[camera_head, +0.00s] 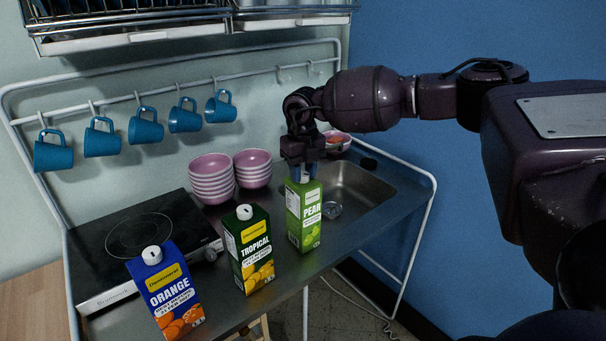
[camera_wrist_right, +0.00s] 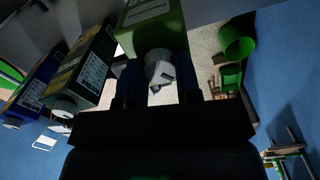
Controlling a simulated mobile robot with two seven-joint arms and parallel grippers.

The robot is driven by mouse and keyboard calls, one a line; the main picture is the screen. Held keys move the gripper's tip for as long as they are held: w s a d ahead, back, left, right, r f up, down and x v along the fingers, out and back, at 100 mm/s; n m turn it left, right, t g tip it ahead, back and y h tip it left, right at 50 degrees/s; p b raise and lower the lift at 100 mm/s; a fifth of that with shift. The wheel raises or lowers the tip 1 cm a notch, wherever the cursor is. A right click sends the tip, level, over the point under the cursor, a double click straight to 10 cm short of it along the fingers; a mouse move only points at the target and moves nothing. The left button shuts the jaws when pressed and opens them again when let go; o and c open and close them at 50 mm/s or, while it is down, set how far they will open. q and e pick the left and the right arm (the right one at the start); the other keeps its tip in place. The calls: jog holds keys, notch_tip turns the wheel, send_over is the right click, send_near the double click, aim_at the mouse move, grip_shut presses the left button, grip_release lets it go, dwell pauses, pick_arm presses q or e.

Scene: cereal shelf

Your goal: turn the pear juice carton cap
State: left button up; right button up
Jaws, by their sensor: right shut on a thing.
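The green pear juice carton (camera_head: 304,218) stands upright on the metal counter, at the right end of the row of cartons. My right gripper (camera_head: 304,174) points down at the carton's top and is shut on its white cap. In the right wrist view the white cap (camera_wrist_right: 159,66) sits between the two fingers (camera_wrist_right: 160,88), with the green carton (camera_wrist_right: 155,28) behind it. In the head view the fingers hide most of the cap. My left gripper is in neither view.
The tropical carton (camera_head: 249,248) and the orange carton (camera_head: 166,292) stand to the left. Stacked pink bowls (camera_head: 212,179) and a black hob (camera_head: 140,238) are behind them. A sink (camera_head: 350,190) lies right of the pear carton. Blue mugs (camera_head: 145,128) hang from a rail.

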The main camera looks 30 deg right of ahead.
jog(key=n+b, duration=0.1)
jog(key=n, duration=0.3)
jog(key=shift+f+n, duration=0.1)
jog(key=shift+n, duration=0.2)
jog(key=n+b, duration=0.1)
jog(key=n, duration=0.3)
jog(key=shift+n, duration=0.3)
jog(key=n+b, duration=0.1)
jog(key=n, duration=0.3)
jog(key=shift+n, duration=0.3)
jog(key=n+b, duration=0.1)
jog(key=n, duration=0.3)
jog(key=shift+b, duration=0.3)
jog(key=n+b, duration=0.1)
jog(key=n, duration=0.2)
jog(key=n+b, duration=0.2)
jog(key=n, duration=0.4)
jog(key=shift+n+b, duration=0.3)
jog(key=shift+n, duration=0.4)
